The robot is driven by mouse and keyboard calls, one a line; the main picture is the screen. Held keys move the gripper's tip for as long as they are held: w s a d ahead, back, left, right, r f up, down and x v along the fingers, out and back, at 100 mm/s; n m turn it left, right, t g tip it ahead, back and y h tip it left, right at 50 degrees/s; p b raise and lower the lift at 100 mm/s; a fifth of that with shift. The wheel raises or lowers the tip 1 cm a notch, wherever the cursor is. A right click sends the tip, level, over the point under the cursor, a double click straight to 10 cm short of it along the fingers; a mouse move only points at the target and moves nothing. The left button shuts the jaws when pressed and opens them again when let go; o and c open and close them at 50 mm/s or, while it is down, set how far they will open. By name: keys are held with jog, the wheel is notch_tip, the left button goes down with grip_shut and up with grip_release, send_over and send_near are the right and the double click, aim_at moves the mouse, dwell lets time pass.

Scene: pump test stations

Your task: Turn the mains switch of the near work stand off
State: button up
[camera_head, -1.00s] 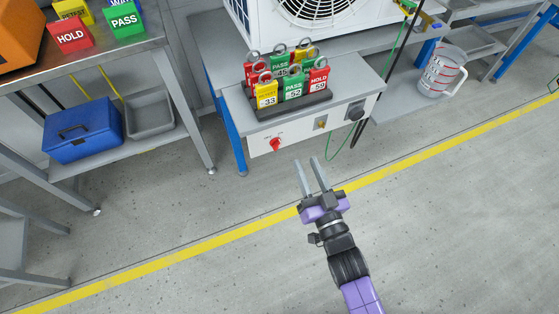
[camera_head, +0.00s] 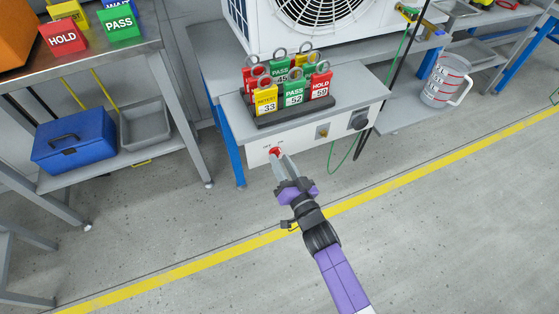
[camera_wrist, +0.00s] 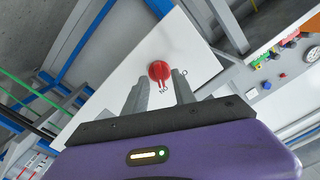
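The mains switch is a red rotary knob (camera_head: 275,151) on the white front panel of the near work stand (camera_head: 300,140), towards its left end. In the wrist view the red knob (camera_wrist: 160,70) shows just beyond and between my fingertips, beside small printed labels, one reading ON. I cannot tell its exact setting. My gripper (camera_head: 279,158) is open, its two grey fingers apart and pointing at the knob. Its fingertips overlap the knob's lower part in the head view. I cannot tell whether they touch it.
A rack of PASS, HOLD and yellow tags (camera_head: 292,111) stands on the stand above the panel. A small selector (camera_head: 322,132) and a dark socket (camera_head: 358,119) are further right. A green cable (camera_head: 335,158) hangs below. A left bench holds a blue toolbox (camera_head: 75,140). The floor in front is clear.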

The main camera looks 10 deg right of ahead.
jog(key=shift+x, duration=0.85)
grip_shut()
jog(key=shift+n+b, duration=0.3)
jog(key=shift+n, duration=0.1)
jog(key=n+b, duration=0.1)
jog(key=n, duration=0.4)
jog(key=n+b, duration=0.1)
jog(key=n, duration=0.5)
jog(key=shift+s+a+f+b, duration=0.1)
jog(key=shift+a+b, duration=0.05)
jog(key=shift+b, duration=0.2)
